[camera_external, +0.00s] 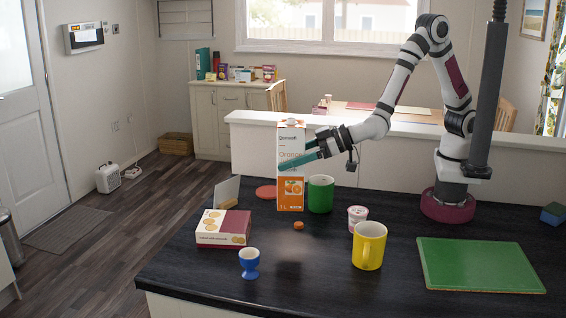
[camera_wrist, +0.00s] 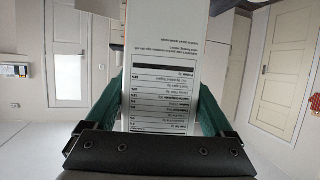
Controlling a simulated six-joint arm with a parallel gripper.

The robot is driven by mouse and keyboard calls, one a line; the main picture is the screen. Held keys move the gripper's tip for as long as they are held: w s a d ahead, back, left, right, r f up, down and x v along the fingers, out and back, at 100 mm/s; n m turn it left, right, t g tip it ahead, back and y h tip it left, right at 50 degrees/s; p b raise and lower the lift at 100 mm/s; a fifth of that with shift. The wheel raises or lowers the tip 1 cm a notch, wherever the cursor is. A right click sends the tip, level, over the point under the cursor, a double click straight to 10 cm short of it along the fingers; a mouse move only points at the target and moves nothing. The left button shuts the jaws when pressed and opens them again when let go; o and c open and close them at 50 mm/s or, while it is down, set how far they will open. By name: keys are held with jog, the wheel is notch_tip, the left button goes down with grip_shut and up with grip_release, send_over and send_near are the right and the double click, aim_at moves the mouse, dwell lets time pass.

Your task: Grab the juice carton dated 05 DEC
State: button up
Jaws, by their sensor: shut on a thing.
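A tall white and orange juice carton (camera_external: 290,203) is upright over the dark counter in the external view, with an orange picture and "1L" low on its front. My gripper (camera_external: 303,160) is shut on it from the right, one teal finger across its front. In the wrist view the carton's white side with a printed table (camera_wrist: 165,75) fills the space between both fingers, upside down. I cannot read a date on the carton in either view. I cannot tell for sure whether its base touches the counter.
A green mug (camera_external: 320,195) is close on the carton's right. A yoghurt pot (camera_external: 357,214), yellow mug (camera_external: 369,247), blue egg cup (camera_external: 249,263), small brown item (camera_external: 298,225) and biscuit box (camera_external: 222,229) stand around it. A green board (camera_external: 480,266) lies at right.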

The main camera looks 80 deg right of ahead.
jog(key=shift+w+d+r, duration=0.1)
jog(key=shift+d+r, duration=0.3)
jog(key=shift+d, duration=0.3)
jog(key=shift+w+d+r, duration=0.1)
jog(key=shift+d+r, duration=0.3)
jog(key=shift+d, duration=0.25)
dwell(1.2)
